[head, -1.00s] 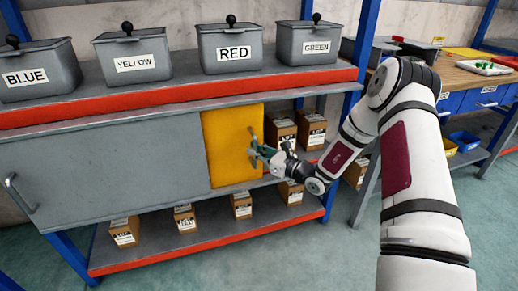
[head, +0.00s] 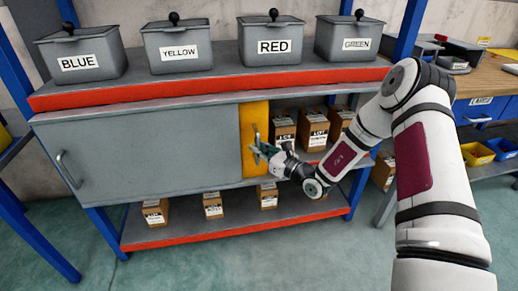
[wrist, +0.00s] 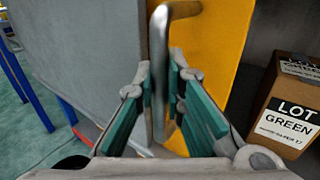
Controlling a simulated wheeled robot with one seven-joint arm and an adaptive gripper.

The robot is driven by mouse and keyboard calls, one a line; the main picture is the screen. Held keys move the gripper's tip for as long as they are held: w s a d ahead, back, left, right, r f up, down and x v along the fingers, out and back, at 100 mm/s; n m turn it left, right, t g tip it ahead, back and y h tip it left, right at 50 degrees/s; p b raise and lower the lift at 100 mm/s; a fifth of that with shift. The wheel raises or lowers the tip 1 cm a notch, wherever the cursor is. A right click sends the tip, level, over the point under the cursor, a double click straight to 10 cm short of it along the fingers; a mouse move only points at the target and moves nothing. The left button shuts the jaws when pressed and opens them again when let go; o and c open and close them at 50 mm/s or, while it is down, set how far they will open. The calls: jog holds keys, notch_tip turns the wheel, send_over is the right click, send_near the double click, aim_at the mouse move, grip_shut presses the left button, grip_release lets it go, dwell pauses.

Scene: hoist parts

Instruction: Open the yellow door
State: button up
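The yellow door (head: 254,160) shows as a narrow upright strip beside the large grey door panel (head: 150,157) on the shelf unit. To its right the compartment is uncovered. Its metal bar handle (wrist: 160,60) stands upright between my fingers in the wrist view. My gripper (head: 262,150) reaches in from the right at the handle. The fingertips partly hide the lower end of the handle.
Cartons (head: 313,130) stand in the uncovered compartment, one marked LOT GREEN (wrist: 290,115). More cartons sit on the bottom shelf (head: 180,235). Several labelled grey bins, including the RED bin (head: 273,40), stand on top. A workbench (head: 490,85) is at the right. Floor in front is clear.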

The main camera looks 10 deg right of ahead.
jog(key=o, duration=0.4)
jog(key=shift+f, duration=0.1)
jog(key=v, duration=1.2)
